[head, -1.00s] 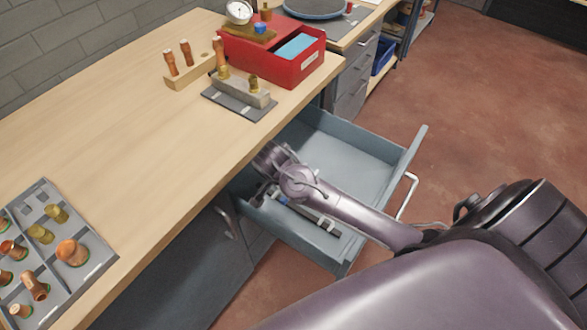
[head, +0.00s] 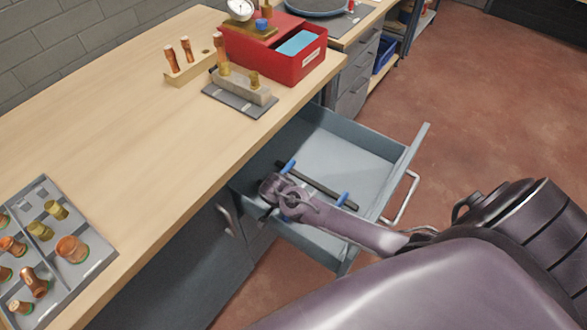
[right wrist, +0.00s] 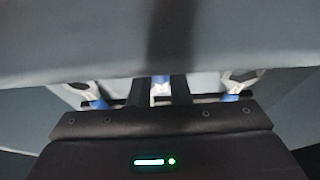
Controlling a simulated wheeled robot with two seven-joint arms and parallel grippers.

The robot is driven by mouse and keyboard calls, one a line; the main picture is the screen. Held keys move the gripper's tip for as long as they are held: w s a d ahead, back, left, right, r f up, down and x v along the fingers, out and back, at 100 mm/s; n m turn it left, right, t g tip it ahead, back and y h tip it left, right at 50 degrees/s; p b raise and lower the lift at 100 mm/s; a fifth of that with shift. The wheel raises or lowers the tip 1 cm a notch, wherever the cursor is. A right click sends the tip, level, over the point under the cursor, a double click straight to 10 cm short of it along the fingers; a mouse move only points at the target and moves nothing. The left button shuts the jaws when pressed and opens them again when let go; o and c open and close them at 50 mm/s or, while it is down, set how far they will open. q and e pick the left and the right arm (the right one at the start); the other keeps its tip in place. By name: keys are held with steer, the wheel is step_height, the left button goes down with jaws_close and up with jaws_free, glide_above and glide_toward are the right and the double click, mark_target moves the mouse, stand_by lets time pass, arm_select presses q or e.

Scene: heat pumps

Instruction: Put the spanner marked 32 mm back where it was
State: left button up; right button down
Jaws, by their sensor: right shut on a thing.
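In the right wrist view my right gripper (right wrist: 163,92) is shut on a spanner with a blue band (right wrist: 160,79), between its two dark fingers. More silver spanner ends with blue bands show at the left (right wrist: 96,101) and right (right wrist: 236,90), beside a dark bar. In the head view my right gripper (head: 270,188) is down in the open drawer (head: 370,145). A dark bar (head: 318,184) with blue pieces near both ends lies behind it. No size mark is readable. My arm hides the drawer's near part, and the held spanner cannot be made out there. My left gripper is out of view.
The wooden bench top (head: 130,130) borders the drawer. On it stand a red box (head: 290,62), a wooden holder (head: 190,70), a grey block on a plate (head: 240,92) and a tray of fittings (head: 95,262). The drawer's far right floor is clear.

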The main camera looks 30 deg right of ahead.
steer(key=c, duration=1.3)
jaws_free()
steer(key=shift+f, duration=0.1)
steer(key=shift+c, duration=0.2)
steer(key=shift+r, duration=0.25)
steer(key=v, duration=1.1)
steer(key=shift+a+r, duration=0.25)
steer(key=shift+r, duration=0.1)
steer(key=shift+s+f, duration=0.1)
steer(key=shift+s, duration=0.05)
